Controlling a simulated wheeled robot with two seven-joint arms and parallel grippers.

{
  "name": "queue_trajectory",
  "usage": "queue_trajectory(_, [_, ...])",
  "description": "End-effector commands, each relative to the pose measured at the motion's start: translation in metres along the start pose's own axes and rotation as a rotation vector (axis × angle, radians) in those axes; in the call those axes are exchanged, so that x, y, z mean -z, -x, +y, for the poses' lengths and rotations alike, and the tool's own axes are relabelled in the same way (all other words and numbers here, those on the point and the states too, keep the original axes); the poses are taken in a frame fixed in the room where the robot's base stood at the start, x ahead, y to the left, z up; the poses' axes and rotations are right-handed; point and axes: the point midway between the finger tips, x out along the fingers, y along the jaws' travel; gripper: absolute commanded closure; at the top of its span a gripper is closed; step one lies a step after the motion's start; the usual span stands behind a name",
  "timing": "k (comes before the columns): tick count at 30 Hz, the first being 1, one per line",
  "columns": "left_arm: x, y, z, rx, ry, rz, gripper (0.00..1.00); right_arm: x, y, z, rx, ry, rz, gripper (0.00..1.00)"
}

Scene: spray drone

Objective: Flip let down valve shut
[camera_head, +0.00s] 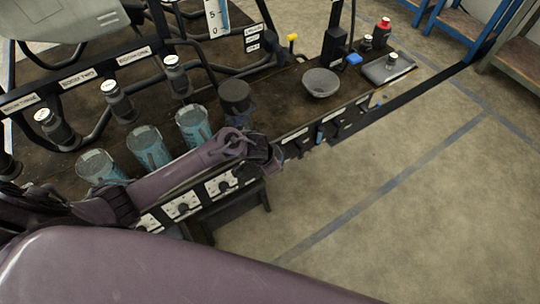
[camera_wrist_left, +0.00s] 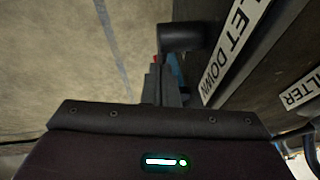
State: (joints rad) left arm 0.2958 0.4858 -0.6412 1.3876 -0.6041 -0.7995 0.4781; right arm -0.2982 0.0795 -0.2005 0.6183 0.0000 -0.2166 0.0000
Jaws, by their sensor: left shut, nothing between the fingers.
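A white label reading LET DOWN (camera_wrist_left: 232,50) runs along the dark panel in the left wrist view. A dark rounded cylinder (camera_wrist_left: 182,37) sticks out beside the label; I cannot tell for sure whether it is the let down valve's handle. My left gripper (camera_wrist_left: 163,85) is shut and empty, just below this cylinder in the picture and beside the label; contact cannot be told. In the head view my left gripper (camera_head: 275,160) is at the bench's front edge, where my own arm hides part of the panel. My right gripper is not in view.
A grey bowl (camera_head: 320,83) stands farther right. A blue handle (camera_head: 320,133) shows on the front panel. A FILTER label (camera_wrist_left: 300,90) is nearby. The floor (camera_head: 400,190) is clear.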

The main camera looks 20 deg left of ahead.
Motion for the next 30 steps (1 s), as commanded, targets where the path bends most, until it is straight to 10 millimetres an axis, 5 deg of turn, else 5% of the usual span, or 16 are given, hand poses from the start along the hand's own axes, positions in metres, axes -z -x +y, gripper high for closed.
queue_trajectory(3, [0.006, 0.001, 0.0, -0.016, -0.012, -0.096, 1.0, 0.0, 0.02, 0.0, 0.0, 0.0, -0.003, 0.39])
queue_trajectory(10, [0.005, -0.01, 0.002, -0.042, -0.04, -0.288, 1.0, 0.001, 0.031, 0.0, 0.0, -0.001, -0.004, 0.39])
queue_trajectory(30, [-0.001, -0.022, 0.003, -0.039, -0.04, -0.281, 1.0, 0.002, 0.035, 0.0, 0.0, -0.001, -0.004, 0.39])
